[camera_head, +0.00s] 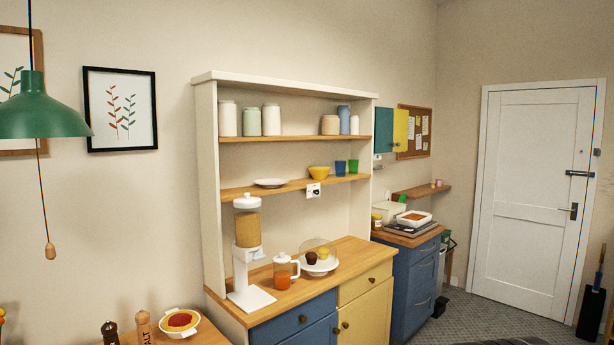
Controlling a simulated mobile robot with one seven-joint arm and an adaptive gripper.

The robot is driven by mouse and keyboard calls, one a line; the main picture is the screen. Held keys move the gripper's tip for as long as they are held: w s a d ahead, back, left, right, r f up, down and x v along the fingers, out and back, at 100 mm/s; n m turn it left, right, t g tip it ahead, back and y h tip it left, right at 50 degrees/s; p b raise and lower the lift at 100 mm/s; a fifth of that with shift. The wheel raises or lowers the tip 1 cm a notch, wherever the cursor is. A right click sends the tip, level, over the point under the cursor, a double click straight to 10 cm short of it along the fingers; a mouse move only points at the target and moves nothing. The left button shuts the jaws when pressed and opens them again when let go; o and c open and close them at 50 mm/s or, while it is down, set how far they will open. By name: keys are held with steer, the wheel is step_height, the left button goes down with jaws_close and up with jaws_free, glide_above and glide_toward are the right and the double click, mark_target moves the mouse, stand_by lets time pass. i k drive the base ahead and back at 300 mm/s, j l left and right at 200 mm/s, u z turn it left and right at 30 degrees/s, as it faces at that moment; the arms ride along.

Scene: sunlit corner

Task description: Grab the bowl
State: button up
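A small yellow bowl (319,172) sits on the lower wooden shelf of the white hutch, left of a blue cup (340,168) and a green cup (353,167). A shallow white dish (270,183) lies further left on the same shelf. A white handled dish (166,329) with red and yellow contents sits at the bottom left. I cannot tell from the picture which one the task means. My gripper is not in view.
The hutch counter (365,255) holds a dispenser (248,235), a jug (283,272) and a domed cake plate (319,268). Jars stand on the upper shelf (300,139). A green lamp (42,110) hangs at the left. Floor (490,308) shows before the white door (530,170).

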mark_target(317, 174)
steer(key=i+l+z, duration=0.2)
steer(key=i+z, duration=0.2)
steer(key=i, duration=0.25)
steer(key=i+l+z, duration=0.1)
steer(key=i+z, duration=0.25)
steer(key=i, duration=0.75)
steer(key=i+u, duration=0.15)
steer(key=i, duration=0.4)
steer(key=i+l+u, duration=0.2)
steer(key=i, duration=0.35)
steer(key=i+l+u, duration=0.15)
steer(key=i+u, duration=0.3)
steer(key=i+l+u, duration=0.2)
steer(key=u, duration=0.25)
steer(key=i+l+u, duration=0.25)
steer(key=u, duration=0.2)
steer(key=i+l+u, duration=0.15)
steer(key=l+u, duration=0.3)
steer(key=i+l+u, duration=0.1)
steer(key=l+u, duration=0.35)
steer(key=k+l, duration=0.15)
steer(key=k, duration=0.1)
